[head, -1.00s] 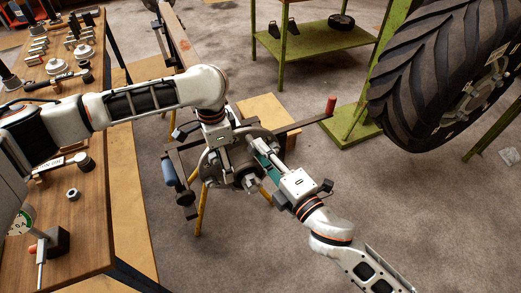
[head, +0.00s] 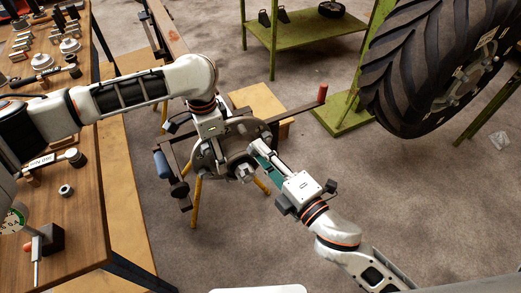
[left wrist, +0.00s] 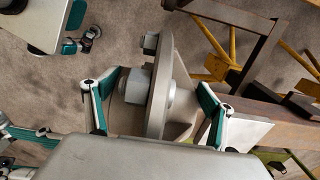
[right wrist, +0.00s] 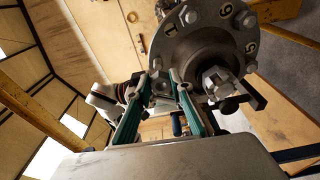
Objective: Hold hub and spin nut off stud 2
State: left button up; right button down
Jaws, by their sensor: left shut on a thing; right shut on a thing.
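The round metal hub (head: 214,158) sits on the axle in the middle of the head view. Its flange is seen edge-on in the left wrist view (left wrist: 160,75). My left gripper (left wrist: 155,100) is shut on the hub, one finger on each side. In the right wrist view the hub face (right wrist: 192,50) shows the marks 1, 6 and 5 and several studs; I cannot make out a 2. My right gripper (right wrist: 167,78) is shut on a small nut (right wrist: 162,87) by the flange rim near mark 1. Its fingers partly hide the nut and stud.
A wooden bench (head: 80,215) with tools and a loose nut (head: 66,190) stands at the left. A large tyre (head: 425,65) is at the right, and a green table (head: 290,40) at the back. Yellow stand legs (head: 196,205) are below the hub. The floor at lower right is clear.

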pick_arm(q)
jog(key=shift+w+r, duration=0.15)
jog(key=shift+r, duration=0.1)
jog(key=o, duration=1.2)
jog(key=shift+o, duration=0.9)
jog(key=shift+f, duration=0.1)
